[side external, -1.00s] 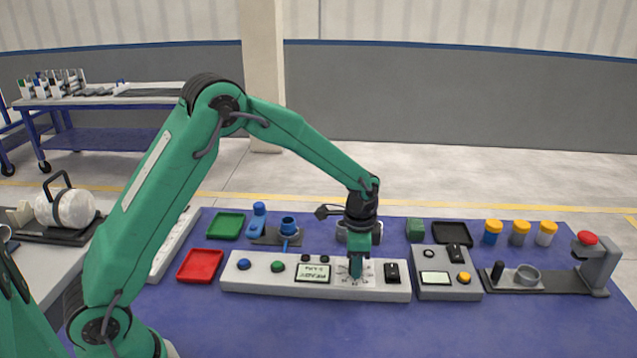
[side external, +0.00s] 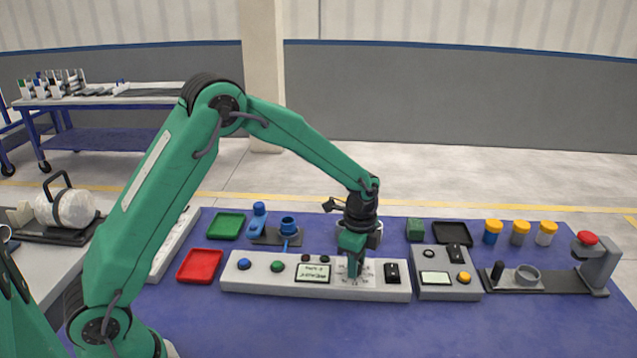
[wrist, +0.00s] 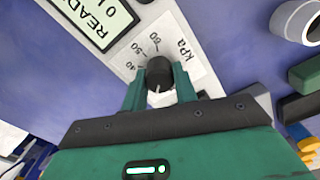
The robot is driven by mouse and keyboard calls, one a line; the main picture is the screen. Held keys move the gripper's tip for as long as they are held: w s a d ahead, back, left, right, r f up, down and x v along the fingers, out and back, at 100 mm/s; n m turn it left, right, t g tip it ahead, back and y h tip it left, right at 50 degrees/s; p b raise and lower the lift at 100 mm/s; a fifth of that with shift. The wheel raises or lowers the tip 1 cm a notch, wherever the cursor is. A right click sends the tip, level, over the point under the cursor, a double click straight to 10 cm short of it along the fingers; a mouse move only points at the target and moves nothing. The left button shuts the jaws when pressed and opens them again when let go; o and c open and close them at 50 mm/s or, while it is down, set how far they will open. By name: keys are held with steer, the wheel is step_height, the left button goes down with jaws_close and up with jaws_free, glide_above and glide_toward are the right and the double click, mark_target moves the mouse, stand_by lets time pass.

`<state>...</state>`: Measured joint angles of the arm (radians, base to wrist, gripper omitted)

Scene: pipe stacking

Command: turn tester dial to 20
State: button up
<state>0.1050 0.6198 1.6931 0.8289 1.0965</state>
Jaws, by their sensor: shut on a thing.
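The tester (side external: 245,283) is a long pale grey box on the blue table. Its dial is a black knob (wrist: 159,72) on a white scale plate (wrist: 192,63) marked kPa, with 40, 50 and 60 readable in the wrist view. My gripper (wrist: 160,84) is shut on the knob, one finger on each side. In the side view my gripper (side external: 354,270) points straight down and hides the knob. A small white mark shows on the knob's near side; the number it points at is hidden. The tester's screen (wrist: 95,18) reads READY, with the rest partly cut off.
Blue (side external: 244,264) and green (side external: 278,267) buttons and a black switch (side external: 392,272) sit on the tester. A second grey box (side external: 430,260) stands close to its right. Red (side external: 200,265) and green (side external: 226,226) trays lie left. The table in front is clear.

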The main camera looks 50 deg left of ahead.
steer(key=shift+r, duration=0.15)
steer(key=o, duration=1)
steer(key=shift+c, duration=0.2)
step_height(320, 180, up, 7)
steer(key=shift+r, duration=0.35)
steer(key=shift+r, duration=0.1)
